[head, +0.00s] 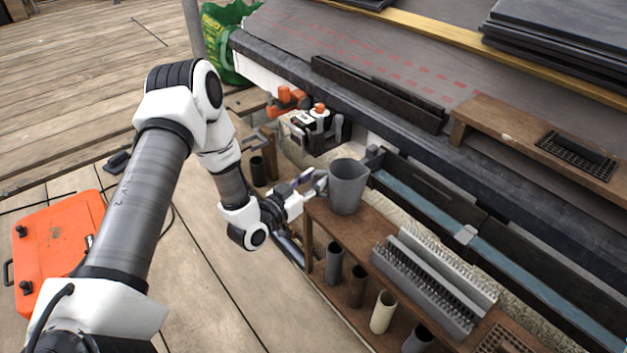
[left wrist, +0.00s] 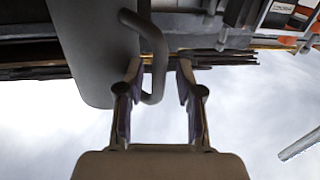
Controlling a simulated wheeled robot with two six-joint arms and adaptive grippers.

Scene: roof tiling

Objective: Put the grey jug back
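The fingers are apart, with a gap showing beside the handle, so the gripper looks open. My right gripper is not in view.
Ridged grey pieces (head: 435,280) lie on the shelf right of the jug. Several short pipes (head: 383,312) stand below. A gutter (head: 465,235) runs behind. An orange-and-black tool (head: 315,128) sits beyond the jug. An orange case (head: 60,250) lies on the planks.

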